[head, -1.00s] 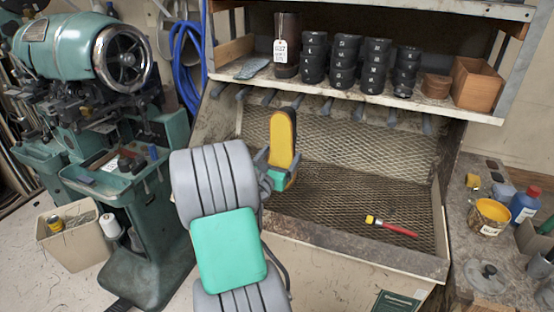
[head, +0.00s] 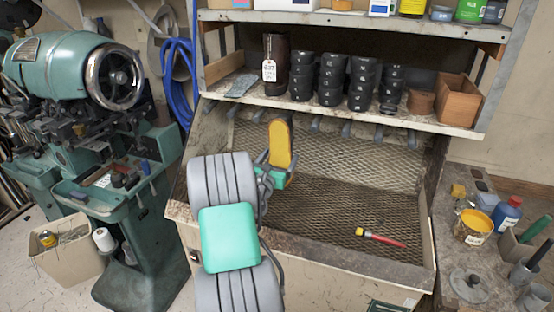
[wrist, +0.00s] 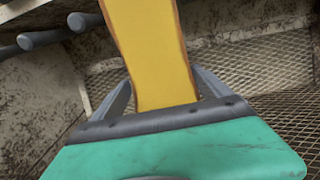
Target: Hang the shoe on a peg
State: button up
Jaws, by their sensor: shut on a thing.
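The shoe (head: 280,145) shows its long yellow sole with a dark edge, standing roughly upright in my gripper (head: 268,166). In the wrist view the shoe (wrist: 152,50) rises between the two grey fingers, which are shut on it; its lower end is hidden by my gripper. The pegs are grey and stick out in a row under the shelf, such as one peg (head: 346,129) right of the shoe. Two pegs show at upper left in the wrist view, the nearer one (wrist: 86,21) left of the shoe and apart from it. The pegs I see are bare.
The shelf (head: 440,124) above the pegs holds stacked black rolls, a tagged brown boot shaft (head: 276,70) and a wooden box (head: 458,100). Below is a mesh-lined bin with a red-handled brush (head: 382,238). A green stitching machine (head: 70,75) stands left, a cluttered bench right.

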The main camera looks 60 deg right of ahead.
jog(key=shift+d+f, duration=0.15)
jog(key=shift+d, duration=0.2)
jog(key=shift+d+f, duration=0.1)
jog(key=shift+f, duration=0.1)
jog(key=o, duration=1.8)
jog(key=shift+d, duration=0.1)
